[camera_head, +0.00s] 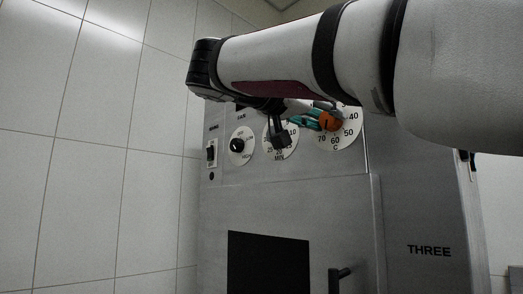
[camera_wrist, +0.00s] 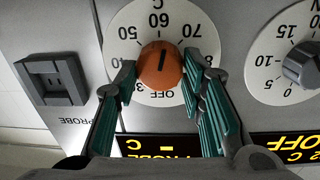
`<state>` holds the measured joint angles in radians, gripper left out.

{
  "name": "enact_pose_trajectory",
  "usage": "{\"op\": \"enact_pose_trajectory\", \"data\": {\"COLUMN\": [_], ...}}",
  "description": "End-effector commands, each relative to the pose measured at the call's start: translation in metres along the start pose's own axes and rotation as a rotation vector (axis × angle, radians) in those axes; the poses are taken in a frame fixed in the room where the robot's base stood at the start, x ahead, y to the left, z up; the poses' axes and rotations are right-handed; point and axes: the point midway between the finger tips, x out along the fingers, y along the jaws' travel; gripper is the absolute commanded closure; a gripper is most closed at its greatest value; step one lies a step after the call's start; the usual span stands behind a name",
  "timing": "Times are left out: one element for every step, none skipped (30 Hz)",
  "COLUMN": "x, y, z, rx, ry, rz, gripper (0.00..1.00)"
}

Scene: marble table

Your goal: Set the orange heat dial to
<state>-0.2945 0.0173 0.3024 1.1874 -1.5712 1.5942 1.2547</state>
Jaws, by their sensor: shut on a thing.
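The orange heat dial (camera_wrist: 158,66) is a round knob on a white numbered disc (camera_wrist: 122,32). In the wrist view a dark line on the knob points up, close to 60 and perhaps slightly to the 70 side. My gripper (camera_wrist: 160,74) is shut on the dial, with one teal finger on each side. In the head view the orange dial (camera_head: 331,122) shows at the upper right of the panel, with the teal fingers of my gripper (camera_head: 322,119) at its left. My arm covers the top of the disc there.
A minute timer dial (camera_head: 292,152) sits left of the heat dial, partly hidden by my wrist. Further left are a fan dial (camera_head: 248,150) and a switch (camera_head: 211,153). A dark door window (camera_head: 268,265) and a handle (camera_head: 342,276) are below. Lit displays (camera_wrist: 160,148) sit beside my fingers.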

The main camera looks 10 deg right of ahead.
Motion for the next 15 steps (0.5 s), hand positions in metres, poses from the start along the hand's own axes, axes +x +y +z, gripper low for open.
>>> {"op": "enact_pose_trajectory", "data": {"x": [0.0008,0.0009,0.001,0.001,0.0011,0.0011,0.0011,0.0011,0.001,0.001,0.001,0.0009,0.0009,0.0009,0.0009], "y": [0.0002,0.0002,0.0002,0.0003,0.0005,0.0007,0.0009,0.0011,0.0012,0.0013,0.0014,0.0014,0.0013,0.0013,0.0014], "z": [0.0045,0.0044,0.0046,0.0044,0.0043,0.0042,0.004,0.0038,0.0038,0.0037,0.0035,0.0034,0.0035,0.0036,0.0034], "rx": [0.043,0.072,0.108,0.134,0.161,0.196,0.221,0.245,0.277,0.298,0.321,0.348,0.366,0.384,0.407], "ry": [-0.008,-0.009,-0.011,-0.013,-0.014,-0.016,-0.017,-0.018,-0.02,-0.021,-0.022,-0.024,-0.025,-0.026,-0.027], "rz": [0.003,0.003,0.003,0.003,0.003,0.002,0.002,0.002,0.002,0.002,0.001,0.001,0.001,0.0,0.0], "gripper": [0.91,0.91,0.91,0.91,0.91,0.91,0.91,0.91,0.91,0.91,0.91,0.91,0.91,0.91,0.91]}}
